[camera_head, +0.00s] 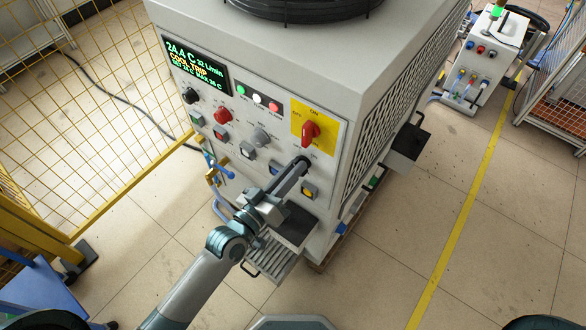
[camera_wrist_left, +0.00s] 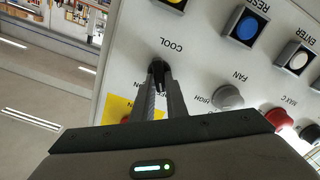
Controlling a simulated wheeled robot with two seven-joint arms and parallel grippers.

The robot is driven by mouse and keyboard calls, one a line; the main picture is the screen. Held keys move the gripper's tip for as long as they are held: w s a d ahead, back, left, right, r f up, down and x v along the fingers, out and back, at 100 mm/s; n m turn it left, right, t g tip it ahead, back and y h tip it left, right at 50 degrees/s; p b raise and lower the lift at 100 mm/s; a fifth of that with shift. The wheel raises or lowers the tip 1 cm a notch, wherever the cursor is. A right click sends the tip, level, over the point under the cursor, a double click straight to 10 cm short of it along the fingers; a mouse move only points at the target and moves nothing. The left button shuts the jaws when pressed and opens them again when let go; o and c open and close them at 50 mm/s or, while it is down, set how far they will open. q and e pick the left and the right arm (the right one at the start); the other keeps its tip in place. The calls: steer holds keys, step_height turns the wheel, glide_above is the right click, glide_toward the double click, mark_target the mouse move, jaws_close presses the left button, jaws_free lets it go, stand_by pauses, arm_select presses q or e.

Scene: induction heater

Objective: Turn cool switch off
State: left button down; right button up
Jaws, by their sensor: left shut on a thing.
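The cool switch (camera_wrist_left: 158,68) is a small black knob on the pale front panel, beside the upside-down word COOL in the left wrist view. My left gripper (camera_wrist_left: 160,82) has its two fingers shut on this knob from both sides. In the head view the left gripper (camera_head: 301,163) reaches up to the panel just below the yellow plate, and its fingertips hide most of the knob. Which way the knob points is hard to tell. My right gripper is not in view.
A red rotary switch (camera_head: 311,131) on a yellow plate sits just above the gripper. The display (camera_head: 195,66) reads COOL TRIP. A yellow button (camera_head: 309,191), grey fan knob (camera_head: 261,137) and red knob (camera_head: 222,115) are nearby. A yellow mesh fence (camera_head: 110,110) stands left.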

arm_select(q)
steer(key=c, duration=1.8)
jaws_free()
steer(key=shift+o, duration=0.2)
